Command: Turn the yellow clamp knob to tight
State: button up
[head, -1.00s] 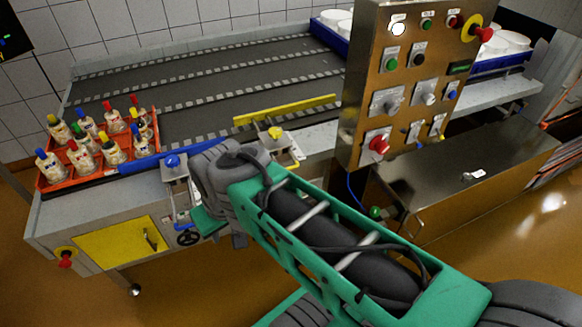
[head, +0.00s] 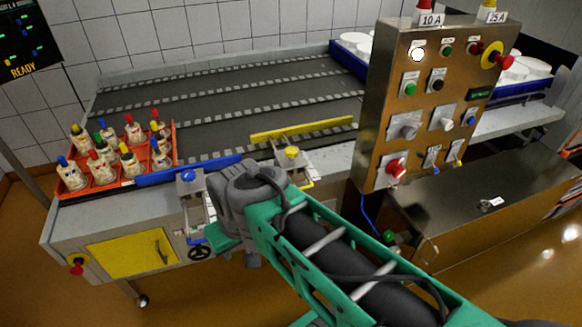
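The yellow clamp knob (head: 291,152) sits on a small metal bracket at the front edge of the conveyor, beside the near end of a yellow guide rail (head: 300,129). Its pointing direction is too small to read. A blue clamp knob (head: 187,176) sits on a similar bracket further left, by a blue rail (head: 190,170). My green and grey arm reaches in from the lower right. Its grey joint is in front of the conveyor edge, between the two knobs and just left of and below the yellow one in the picture. My gripper's fingers are hidden; nothing shows touching the yellow knob.
A steel control panel (head: 393,130) with buttons and switches stands right of the yellow knob. An orange crate (head: 112,187) of bottles is at the left of the conveyor. A handwheel (head: 199,252) hangs below the blue knob. The conveyor belt (head: 230,105) behind is clear.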

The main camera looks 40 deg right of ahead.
aim_at(290, 152)
jog(key=z, duration=0.4)
jog(key=k, duration=1)
jog(key=u, duration=0.3)
jog(key=i, duration=0.9)
jog(key=z, duration=0.55)
jog(key=i, duration=0.6)
jog(key=z, duration=0.5)
